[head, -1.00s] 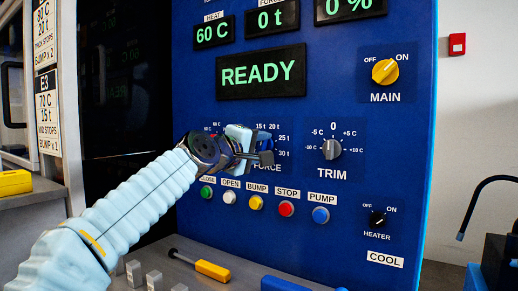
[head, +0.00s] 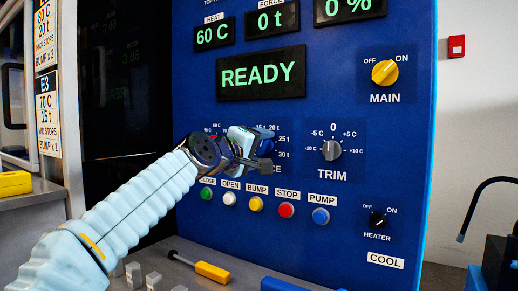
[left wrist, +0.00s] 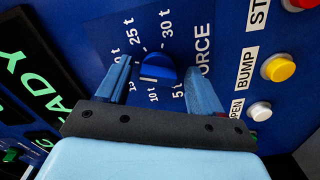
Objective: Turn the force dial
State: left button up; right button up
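The force dial (left wrist: 158,70) is a round blue knob with a white pointer mark, on a blue panel with a printed scale in tonnes around it. My left gripper (left wrist: 160,76) is open, with one finger on each side of the dial. A gap shows between each finger and the knob, and nothing is held. In the head view my left gripper (head: 250,152) covers most of the dial and part of its scale and label. The force display (head: 270,20) reads 0 t. My right gripper is not in view.
The trim dial (head: 332,150) is right of my left gripper. Below it is a row of buttons, including yellow bump (head: 256,204) and red stop (head: 286,210). The main switch (head: 385,73) and heater switch (head: 378,220) are farther right. A yellow-handled tool (head: 212,271) lies below.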

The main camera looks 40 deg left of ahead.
pick_arm(q)
jog(key=s+d+b, duration=0.1)
jog(key=s+b, duration=0.1)
jog(key=s, duration=1.1)
jog(key=shift+s+d+b, duration=0.25)
jog(key=shift+s+b, duration=0.05)
jog(key=shift+s, duration=0.1)
